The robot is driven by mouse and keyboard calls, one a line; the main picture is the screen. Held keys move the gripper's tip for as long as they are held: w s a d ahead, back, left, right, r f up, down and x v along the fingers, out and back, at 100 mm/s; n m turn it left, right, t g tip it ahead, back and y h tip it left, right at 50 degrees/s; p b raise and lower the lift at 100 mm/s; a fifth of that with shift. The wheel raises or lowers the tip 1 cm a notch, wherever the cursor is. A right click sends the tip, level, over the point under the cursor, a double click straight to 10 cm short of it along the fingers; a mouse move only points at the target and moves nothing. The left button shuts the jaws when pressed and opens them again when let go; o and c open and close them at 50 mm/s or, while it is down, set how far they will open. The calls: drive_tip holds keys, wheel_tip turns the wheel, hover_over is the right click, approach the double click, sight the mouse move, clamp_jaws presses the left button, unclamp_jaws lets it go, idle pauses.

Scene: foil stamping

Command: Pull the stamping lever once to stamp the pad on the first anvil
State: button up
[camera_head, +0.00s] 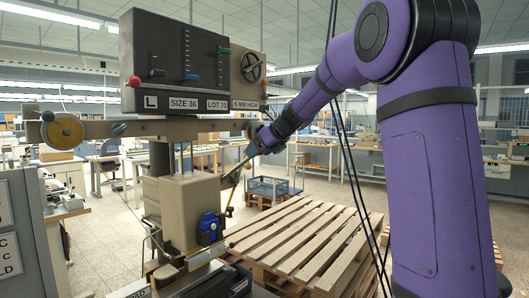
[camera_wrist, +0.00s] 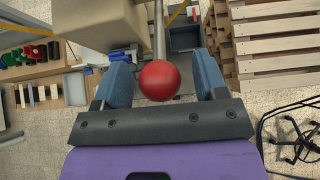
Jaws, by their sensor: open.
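The stamping lever's red ball knob (camera_wrist: 159,80) is in the wrist view, on the end of a grey rod (camera_wrist: 159,30). My gripper (camera_wrist: 161,75) is open, with one blue finger on each side of the knob. I cannot tell whether either finger touches it. In the head view my gripper (camera_head: 256,147) is at the right of the stamping press (camera_head: 188,200), and the knob is not clearly visible there. A base with a "PAD" label (camera_head: 138,294) is cut off at the bottom edge. I cannot make out the first anvil or the pad on it.
A dark control panel (camera_head: 172,60) with sliders tops the press, labelled L, SIZE 36, LOT 70 and 6 MM HIGH. Wooden pallets (camera_head: 300,240) stand on the right. In the wrist view, red, green and black pieces (camera_wrist: 30,55) lie at left and a black wheeled base (camera_wrist: 298,145) stands at right.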

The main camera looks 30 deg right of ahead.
drive_tip(key=c, duration=1.1)
drive_tip(key=shift+o, duration=0.2)
drive_tip(key=shift+s+d+f, duration=0.15)
drive_tip(key=shift+s+f, duration=0.25)
drive_tip(key=shift+f, duration=0.3)
drive_tip(key=shift+s+d+f, duration=0.15)
drive_tip(key=shift+s+f, duration=0.2)
drive_tip(key=shift+f, duration=0.3)
drive_tip(key=shift+s+d+f, duration=0.1)
drive_tip(key=shift+s+f, duration=0.2)
drive_tip(key=shift+f, duration=0.4)
drive_tip(key=shift+s+d+f, duration=0.1)
drive_tip(key=shift+s+f, duration=0.2)
drive_tip(key=shift+f, duration=0.4)
